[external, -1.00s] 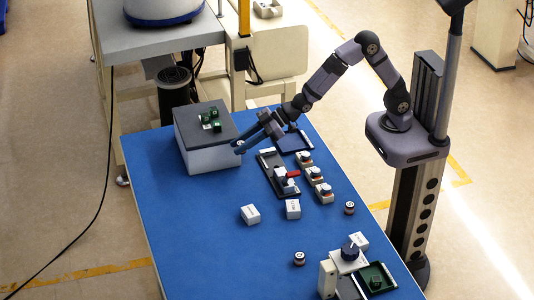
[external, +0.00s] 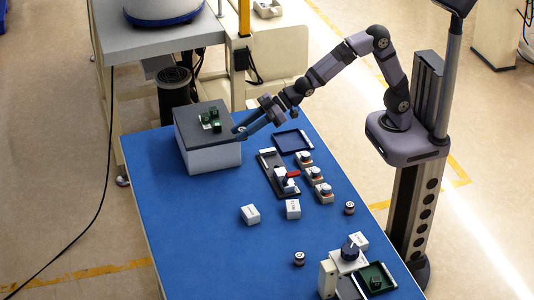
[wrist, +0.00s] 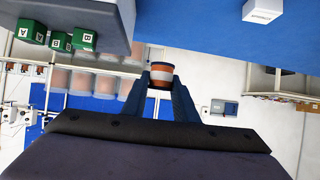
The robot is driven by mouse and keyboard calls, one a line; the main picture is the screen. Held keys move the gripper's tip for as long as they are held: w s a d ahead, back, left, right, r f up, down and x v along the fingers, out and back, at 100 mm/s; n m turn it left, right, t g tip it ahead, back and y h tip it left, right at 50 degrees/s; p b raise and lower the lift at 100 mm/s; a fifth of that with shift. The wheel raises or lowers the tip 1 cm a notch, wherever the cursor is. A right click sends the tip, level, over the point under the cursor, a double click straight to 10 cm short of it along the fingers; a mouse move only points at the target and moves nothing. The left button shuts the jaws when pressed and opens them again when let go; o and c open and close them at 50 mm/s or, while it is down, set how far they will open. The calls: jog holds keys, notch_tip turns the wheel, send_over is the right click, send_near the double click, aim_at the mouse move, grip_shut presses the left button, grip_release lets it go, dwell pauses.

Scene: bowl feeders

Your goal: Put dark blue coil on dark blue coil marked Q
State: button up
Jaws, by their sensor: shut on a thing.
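My gripper (external: 240,130) is beside the right edge of the grey-topped box, low over the far part of the blue table. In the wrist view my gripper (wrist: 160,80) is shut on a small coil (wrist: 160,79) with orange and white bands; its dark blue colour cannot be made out. In the external view this coil is too small to tell apart from the fingertips. Two other small dark coils with light bands stand upright on the table, one at the right edge (external: 349,208) and one nearer the front (external: 299,258). No letter Q can be read on either.
The grey-topped box (external: 208,159) carries several green lettered cubes (external: 215,126). A dark blue tray (external: 293,141), a dark tray with a red-handled part (external: 270,160), a row of switches (external: 314,174), white blocks (external: 250,214) and a knobbed device (external: 350,251) stand on the table. The left-front table is clear.

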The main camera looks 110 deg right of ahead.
jog(key=s+a+f+n+y+p, duration=0.15)
jog(key=a+f, duration=0.25)
jog(key=a, duration=0.6)
jog(key=s+a+f+n+y+b, duration=0.1)
jog(key=s+a+f+n+y, duration=0.15)
jog(key=a, duration=0.85)
notch_tip(320, 180, up, 2)
jog(key=r+n+g+y+p, duration=0.1)
jog(key=n+g+y, duration=0.1)
jog(key=n+y, duration=0.1)
send_over(300, 255)
jog(key=shift+w+a+f, duration=0.1)
jog(key=shift+f, duration=0.15)
jog(key=shift+f+g, duration=0.15)
jog(key=shift+g, duration=0.15)
notch_tip(300, 255, down, 5)
jog(key=shift+f+b, duration=0.15)
jog(key=shift+b, duration=0.4)
jog(key=shift+f+p, duration=0.3)
jog(key=shift+f, duration=2)
